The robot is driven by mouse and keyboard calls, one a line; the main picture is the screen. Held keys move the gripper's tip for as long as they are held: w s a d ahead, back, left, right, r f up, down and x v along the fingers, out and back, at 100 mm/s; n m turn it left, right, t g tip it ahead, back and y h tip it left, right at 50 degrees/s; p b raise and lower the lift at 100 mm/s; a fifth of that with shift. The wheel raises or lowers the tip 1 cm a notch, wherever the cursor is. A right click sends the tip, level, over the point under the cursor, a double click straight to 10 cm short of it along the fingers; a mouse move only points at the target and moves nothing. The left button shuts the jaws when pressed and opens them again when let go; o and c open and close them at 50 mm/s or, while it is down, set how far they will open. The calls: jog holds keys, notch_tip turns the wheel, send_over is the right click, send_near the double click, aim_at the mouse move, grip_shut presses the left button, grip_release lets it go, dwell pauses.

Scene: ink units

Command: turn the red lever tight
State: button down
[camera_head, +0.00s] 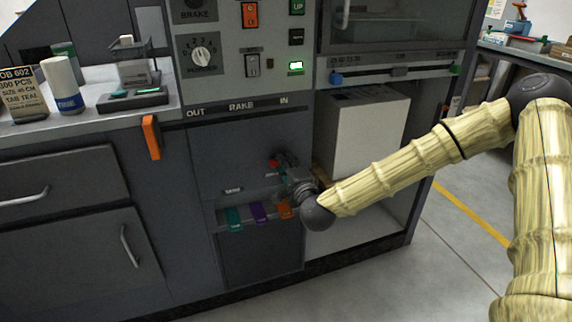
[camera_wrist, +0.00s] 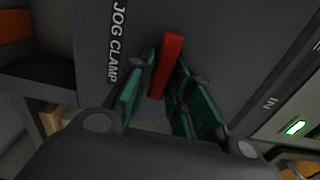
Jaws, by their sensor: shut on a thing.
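The red lever (camera_wrist: 170,55) stands out from the dark panel beside the words "JOG CLAMP" in the wrist view. My gripper (camera_wrist: 160,95) has its two teal-padded fingers on either side of the lever's lower part, shut on it. The upper end of the lever shows beyond the fingers. In the head view the lever (camera_head: 274,163) is a small red spot on the front panel, largely hidden by my gripper (camera_head: 284,175). The lever's pivot cannot be seen clearly.
Teal, purple (camera_head: 258,211) and orange (camera_head: 285,209) tabs hang in a slot below my gripper. A white box (camera_head: 365,130) stands in the open bay to the right. An orange handle (camera_head: 151,137) juts out at left. Buttons and a dial (camera_head: 201,54) are above.

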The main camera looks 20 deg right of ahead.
jog(key=c, duration=1.4)
grip_release()
jog(key=shift+d, duration=0.1)
jog(key=shift+s, duration=0.15)
jog(key=s, duration=1.1)
jog(key=shift+s+d, duration=0.2)
jog(key=shift+s, duration=0.15)
jog(key=shift+f, duration=0.15)
